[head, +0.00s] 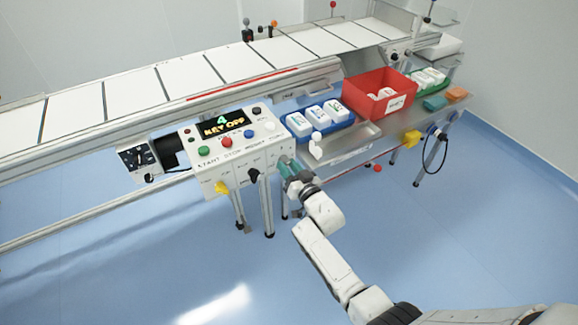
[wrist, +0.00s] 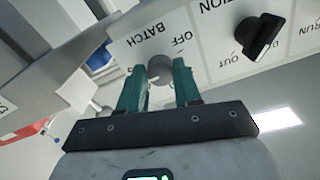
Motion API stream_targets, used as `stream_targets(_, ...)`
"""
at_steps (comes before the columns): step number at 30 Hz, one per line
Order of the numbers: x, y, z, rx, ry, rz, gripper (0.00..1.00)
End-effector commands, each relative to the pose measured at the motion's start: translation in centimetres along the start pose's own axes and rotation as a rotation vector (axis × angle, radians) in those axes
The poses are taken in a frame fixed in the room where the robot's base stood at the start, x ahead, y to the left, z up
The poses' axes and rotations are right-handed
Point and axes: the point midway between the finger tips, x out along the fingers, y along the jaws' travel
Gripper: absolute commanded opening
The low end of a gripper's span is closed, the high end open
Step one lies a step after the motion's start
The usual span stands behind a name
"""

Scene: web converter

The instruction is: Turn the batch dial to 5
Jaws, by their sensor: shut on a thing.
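The control box (head: 236,160) stands at the conveyor's front edge. Its display (head: 221,124) reads 4 over KEY OFF. In the wrist view the batch dial (wrist: 160,66) is a grey round knob beside the BATCH lettering on a white panel, with OFF printed near it. My gripper (wrist: 158,76) has its two green fingers on either side of this dial and is shut on it. In the head view my gripper (head: 286,166) is at the right end of the box and hides the dial.
A black switch knob (wrist: 262,36) sits on the panel right of the dial in the wrist view. Colored buttons (head: 226,142) are on the box top. A side shelf holds a blue tray (head: 297,127) and a red bin (head: 360,97). The blue floor in front is clear.

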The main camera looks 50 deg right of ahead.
Motion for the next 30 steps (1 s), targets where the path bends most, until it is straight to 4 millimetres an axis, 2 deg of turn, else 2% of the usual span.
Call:
stream_targets(12, -0.15, 0.10, 0.29, 0.178, -0.006, 0.004, 0.02)
stream_targets(28, -0.16, 0.07, 0.34, 0.200, -0.007, 0.004, 0.02)
stream_targets(29, -0.16, 0.06, 0.35, 0.200, -0.007, 0.004, 0.35)
stream_targets(30, -0.15, 0.06, 0.33, 0.200, -0.007, 0.004, 0.39)
